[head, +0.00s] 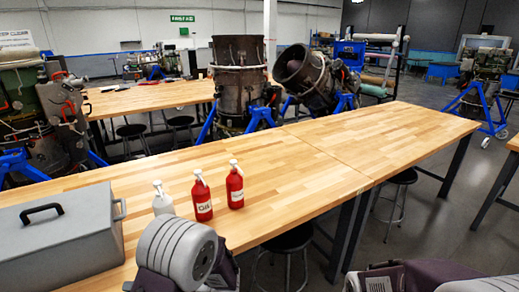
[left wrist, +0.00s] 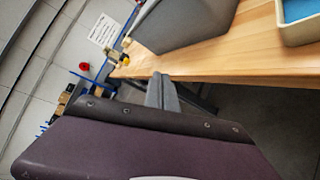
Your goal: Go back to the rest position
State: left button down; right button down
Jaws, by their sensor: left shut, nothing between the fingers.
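My left gripper (left wrist: 160,80) shows in the left wrist view as two grey fingers pressed together, with nothing between them. It is near the table's edge, below the grey toolbox in that picture. In the head view my left arm is a grey and dark purple shape at the bottom, in front of the table's near edge; its fingers are hard to make out there. Part of my right arm shows in the bottom right corner of the head view; its gripper is out of the picture.
The long wooden table (head: 275,160) carries a grey toolbox (head: 60,245), a white bottle (head: 162,202) and two red bottles (head: 202,202) (head: 235,188). A blue-lined tray (left wrist: 290,33) shows in the left wrist view. The table's right half is clear. Stools stand below.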

pick_arm(q)
jog(key=s+f+n+g+h, duration=0.35)
jog(key=s+n+h, duration=0.35)
jog(key=s+n, duration=0.4)
jog(key=w+d+f+n+t+h, duration=0.1)
jog(key=d+f+n+t+h, duration=0.1)
jog(key=d+n+h, duration=0.2)
jog(key=w+d+f+n+t+h, duration=0.2)
jog(key=d+n+h, duration=0.2)
jog(key=d+n, duration=0.6)
jog(key=n, duration=0.6)
jog(key=shift+w+d+n+h, duration=0.15)
jog(key=shift+w+n+h, duration=0.1)
jog(key=shift+n+h, duration=0.15)
